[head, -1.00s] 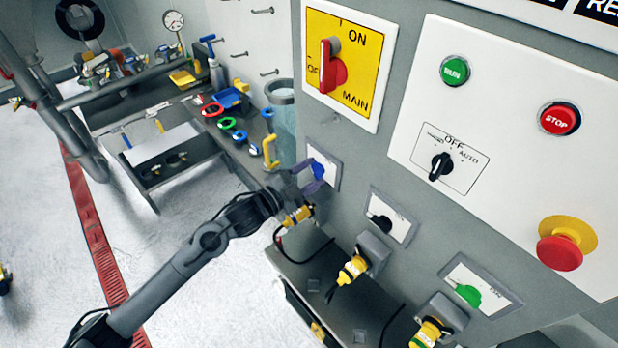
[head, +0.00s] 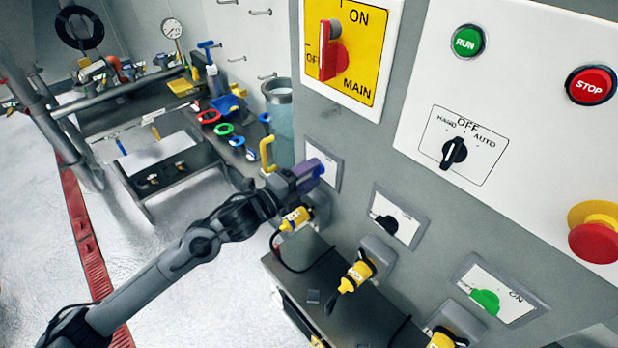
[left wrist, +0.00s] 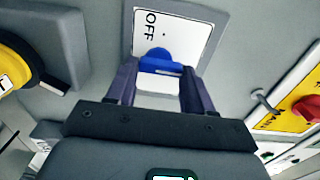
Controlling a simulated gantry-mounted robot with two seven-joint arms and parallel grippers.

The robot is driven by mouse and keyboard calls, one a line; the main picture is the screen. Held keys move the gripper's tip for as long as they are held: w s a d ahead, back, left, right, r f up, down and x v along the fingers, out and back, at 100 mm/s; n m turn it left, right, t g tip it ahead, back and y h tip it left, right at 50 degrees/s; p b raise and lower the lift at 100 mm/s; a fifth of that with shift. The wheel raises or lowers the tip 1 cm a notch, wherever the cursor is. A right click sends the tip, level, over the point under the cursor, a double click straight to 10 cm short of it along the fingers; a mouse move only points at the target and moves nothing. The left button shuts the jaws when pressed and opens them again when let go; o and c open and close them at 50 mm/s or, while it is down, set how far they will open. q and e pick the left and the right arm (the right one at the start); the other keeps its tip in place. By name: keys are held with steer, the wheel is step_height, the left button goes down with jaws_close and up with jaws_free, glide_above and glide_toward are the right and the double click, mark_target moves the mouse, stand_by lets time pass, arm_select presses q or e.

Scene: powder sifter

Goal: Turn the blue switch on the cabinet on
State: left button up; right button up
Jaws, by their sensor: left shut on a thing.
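The blue switch (head: 320,168) is a small knob on a white plate (head: 331,177) on the grey cabinet front, below the yellow main switch. My left gripper (head: 308,172) reaches it from the left and is shut on it. In the left wrist view, the blue switch (left wrist: 155,57) sits between the two dark fingertips of my left gripper (left wrist: 158,72). The word OFF shows on the plate (left wrist: 200,38) beside the knob. The fingers cover part of the knob, so I cannot tell its exact angle. My right gripper is not in view.
A black switch (head: 384,223) and a green switch (head: 486,301) sit lower right on the cabinet. Yellow plugs (head: 357,272) stick out below them. A red emergency button (head: 595,243) is at far right. A clear cylinder (head: 279,125) stands close behind my gripper.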

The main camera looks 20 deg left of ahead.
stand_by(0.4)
arm_select(q)
steer(key=o, duration=1)
steer(key=shift+o, duration=0.2)
steer(key=shift+s+a+f, duration=0.1)
steer(key=shift+s+a, duration=0.2)
steer(key=shift+s, duration=0.25)
steer(key=b+v, duration=0.2)
steer(key=v, duration=0.7)
steer(key=shift+s, duration=0.3)
steer(key=shift+a, duration=0.1)
